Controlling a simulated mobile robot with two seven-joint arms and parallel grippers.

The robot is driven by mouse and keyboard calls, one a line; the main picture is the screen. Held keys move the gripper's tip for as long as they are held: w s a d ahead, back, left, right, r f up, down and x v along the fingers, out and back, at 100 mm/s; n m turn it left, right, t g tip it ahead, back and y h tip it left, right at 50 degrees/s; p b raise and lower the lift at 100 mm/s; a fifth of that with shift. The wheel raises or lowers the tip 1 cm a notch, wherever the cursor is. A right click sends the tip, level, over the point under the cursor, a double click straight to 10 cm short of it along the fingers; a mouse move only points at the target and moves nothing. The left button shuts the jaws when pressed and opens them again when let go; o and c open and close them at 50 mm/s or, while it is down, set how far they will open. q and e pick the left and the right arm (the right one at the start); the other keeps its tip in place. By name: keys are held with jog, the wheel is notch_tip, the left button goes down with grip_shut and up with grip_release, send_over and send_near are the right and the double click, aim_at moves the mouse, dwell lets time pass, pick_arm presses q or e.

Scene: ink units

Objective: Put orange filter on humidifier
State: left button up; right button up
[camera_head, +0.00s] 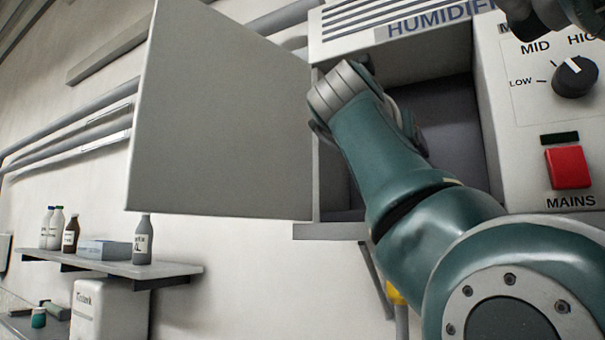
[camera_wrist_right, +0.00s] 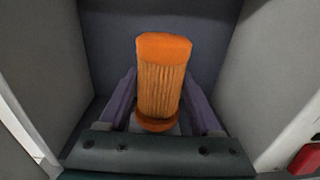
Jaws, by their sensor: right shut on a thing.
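The humidifier (camera_head: 350,50) is a pale cabinet with its compartment (camera_head: 445,115) open at the front. Its grey door (camera_head: 225,110) is swung out to the left. My right arm reaches into this compartment in the head view, and its gripper is hidden there. In the right wrist view, my right gripper (camera_wrist_right: 158,74) is shut on the orange filter (camera_wrist_right: 160,90), one purple-grey finger on each side. The filter has a solid orange cap, a pleated body and an orange lower ring. Grey compartment walls surround it. I cannot tell whether it touches a seat.
The control panel with a dark knob (camera_head: 575,77) and a red mains switch (camera_head: 568,167) is right of the compartment. A wall shelf (camera_head: 178,268) with bottles and a box is at lower left. Compartment side walls stand close on both sides of the gripper.

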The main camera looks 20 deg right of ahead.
notch_tip(320, 180, down, 2)
jog(key=shift+p, duration=0.6)
jog(key=shift+f, duration=0.4)
